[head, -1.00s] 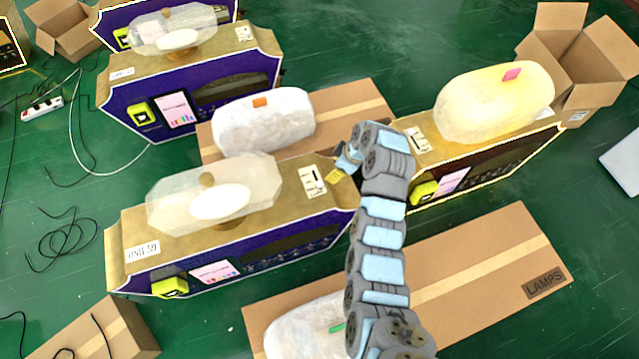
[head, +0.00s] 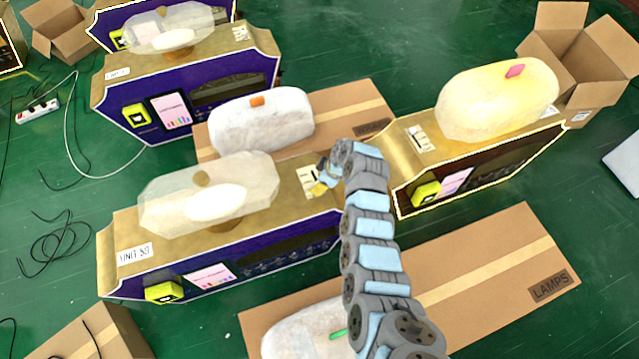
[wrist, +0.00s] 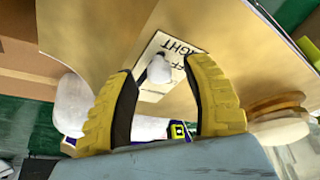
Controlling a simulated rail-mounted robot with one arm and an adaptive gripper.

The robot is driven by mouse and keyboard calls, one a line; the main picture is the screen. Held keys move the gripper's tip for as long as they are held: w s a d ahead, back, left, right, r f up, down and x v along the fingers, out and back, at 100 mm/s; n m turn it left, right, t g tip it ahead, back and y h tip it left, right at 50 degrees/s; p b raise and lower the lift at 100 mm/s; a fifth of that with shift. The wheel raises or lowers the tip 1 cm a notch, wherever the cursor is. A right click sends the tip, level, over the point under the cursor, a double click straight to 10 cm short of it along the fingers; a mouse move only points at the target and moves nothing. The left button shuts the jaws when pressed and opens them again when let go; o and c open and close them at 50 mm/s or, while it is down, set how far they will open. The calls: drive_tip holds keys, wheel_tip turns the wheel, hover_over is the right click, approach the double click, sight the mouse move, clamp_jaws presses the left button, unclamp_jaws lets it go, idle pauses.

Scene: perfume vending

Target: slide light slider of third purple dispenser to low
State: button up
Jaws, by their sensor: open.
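The nearest purple dispenser (head: 240,262) has a tan top and a pale, faceted bottle-shaped cover (head: 160,200). A white slider panel (head: 308,180) lies on the right end of its top. My gripper (head: 321,186) is at this panel and covers part of it. In the wrist view the panel (wrist: 178,82) shows partly hidden lettering that ends in "GHT". A light rounded knob (wrist: 159,69) stands on it. My open yellow fingers (wrist: 161,70) appear on either side of the knob, with a gap to each. I cannot tell the knob's exact setting.
Two more purple dispensers (head: 205,105) (head: 120,14) stand behind, at the upper left. Cardboard boxes (head: 480,265) and cables (head: 60,240) lie on the green floor.

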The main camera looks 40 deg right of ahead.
drive_tip(key=shift+w+f, duration=0.15)
drive_tip(key=shift+f, duration=0.1)
